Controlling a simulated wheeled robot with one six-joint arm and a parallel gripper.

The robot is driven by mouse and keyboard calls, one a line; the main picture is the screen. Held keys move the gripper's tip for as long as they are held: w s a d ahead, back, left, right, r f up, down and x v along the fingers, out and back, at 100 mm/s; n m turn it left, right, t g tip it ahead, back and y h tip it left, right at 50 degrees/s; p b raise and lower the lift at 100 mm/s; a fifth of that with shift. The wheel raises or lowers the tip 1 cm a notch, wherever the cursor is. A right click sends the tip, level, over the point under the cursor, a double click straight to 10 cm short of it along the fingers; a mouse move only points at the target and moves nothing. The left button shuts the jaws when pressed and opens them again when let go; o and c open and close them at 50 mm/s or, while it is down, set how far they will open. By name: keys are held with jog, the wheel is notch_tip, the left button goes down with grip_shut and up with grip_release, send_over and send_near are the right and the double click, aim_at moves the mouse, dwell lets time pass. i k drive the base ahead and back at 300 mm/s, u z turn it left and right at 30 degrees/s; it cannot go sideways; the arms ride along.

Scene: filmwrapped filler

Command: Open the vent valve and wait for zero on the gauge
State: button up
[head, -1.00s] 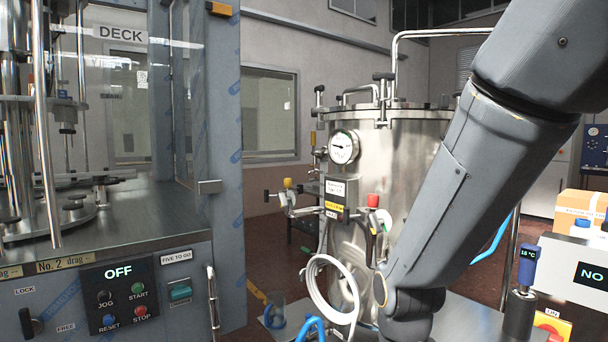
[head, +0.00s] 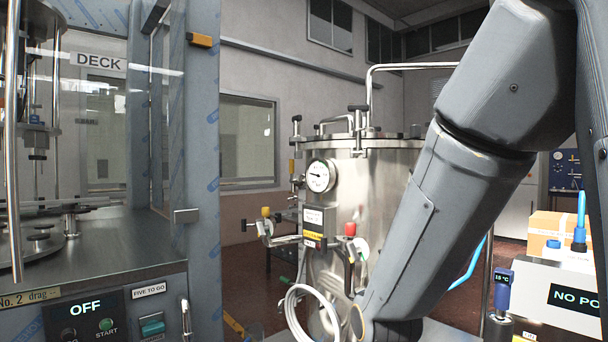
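The steel pressure vessel (head: 385,190) stands in the middle of the head view. Its round white gauge (head: 321,175) faces me; the needle is visible but the reading is too small to tell. A valve with a yellow knob (head: 266,212) sticks out on the vessel's left side. A valve with a red knob (head: 350,229) sits on its front. I cannot tell for certain which is the vent valve. My arm reaches down across the vessel's right side. My gripper is out of the picture, below the lower edge.
A coiled white hose (head: 303,312) hangs in front of the vessel. At the right are a cardboard box (head: 548,229) and a white unit with a lit display (head: 577,299).

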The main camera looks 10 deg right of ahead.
aim_at(291, 162)
jog(key=u, duration=0.7)
jog(key=i, duration=1)
jog(key=u, duration=0.45)
jog(key=i, duration=0.95)
jog(key=z, duration=0.35)
